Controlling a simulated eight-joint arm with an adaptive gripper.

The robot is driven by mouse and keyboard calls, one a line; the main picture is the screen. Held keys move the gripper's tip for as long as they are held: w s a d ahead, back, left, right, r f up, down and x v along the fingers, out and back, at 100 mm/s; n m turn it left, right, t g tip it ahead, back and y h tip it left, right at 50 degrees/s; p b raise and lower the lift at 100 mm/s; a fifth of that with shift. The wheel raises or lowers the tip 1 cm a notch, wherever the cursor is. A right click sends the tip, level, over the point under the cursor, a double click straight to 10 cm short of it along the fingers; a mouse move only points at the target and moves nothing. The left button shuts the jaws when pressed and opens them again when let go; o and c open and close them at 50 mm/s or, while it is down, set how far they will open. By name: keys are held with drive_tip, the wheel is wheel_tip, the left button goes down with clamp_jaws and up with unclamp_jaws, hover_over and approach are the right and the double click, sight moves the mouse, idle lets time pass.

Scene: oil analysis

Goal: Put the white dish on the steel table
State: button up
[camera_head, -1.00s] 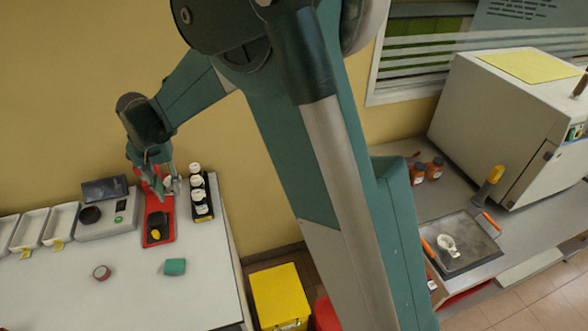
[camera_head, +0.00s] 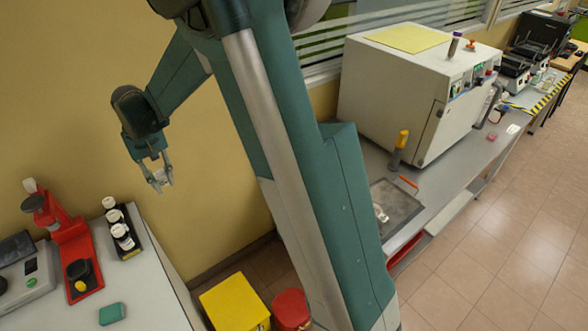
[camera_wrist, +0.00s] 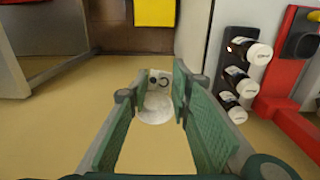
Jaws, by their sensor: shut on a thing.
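My gripper (camera_head: 161,181) is up in front of the yellow wall, above the white table's level. It is shut on the white dish (camera_wrist: 155,107), a small pale round thing between the green fingers in the wrist view. In the head view the dish is tiny at the fingertips. At the right stands a grey metal-looking bench (camera_head: 447,184), far from my gripper; it may be the steel table. A dark square plate (camera_head: 403,199) with an orange handle lies on it, with a small white object (camera_head: 381,214) partly behind my arm.
The white table (camera_head: 160,300) at left bears a red stand (camera_head: 82,262), a rack of bottles (camera_head: 122,236) and a green block (camera_head: 112,314). A yellow bin (camera_head: 235,303) and a red bin (camera_head: 291,309) stand on the floor. A large beige oven (camera_head: 400,95) occupies the bench.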

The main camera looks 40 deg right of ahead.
drive_tip(key=s+d, duration=0.2)
drive_tip(key=d, duration=2)
drive_tip(key=shift+s+d+n, duration=0.2)
drive_tip(key=shift+d+n, duration=0.1)
drive_tip(key=shift+d, duration=0.05)
drive_tip(key=shift+n, duration=0.3)
drive_tip(key=s+d, duration=0.2)
drive_tip(key=d, duration=0.4)
drive_tip(key=s+d, duration=0.3)
drive_tip(key=d, duration=0.3)
drive_tip(key=s+d, duration=0.2)
drive_tip(key=d, duration=0.4)
drive_tip(key=shift+s+f+b, duration=0.1)
drive_tip(key=shift+s+b, duration=0.1)
drive_tip(key=shift+b, duration=0.1)
drive_tip(key=s+d, duration=1.7)
drive_tip(key=d, duration=0.3)
drive_tip(key=shift+n, duration=0.4)
drive_tip(key=shift+s+a+f, duration=0.1)
drive_tip(key=shift+f, duration=4.9)
drive_tip(key=shift+f+b, duration=0.45)
drive_tip(key=shift+f, duration=2.7)
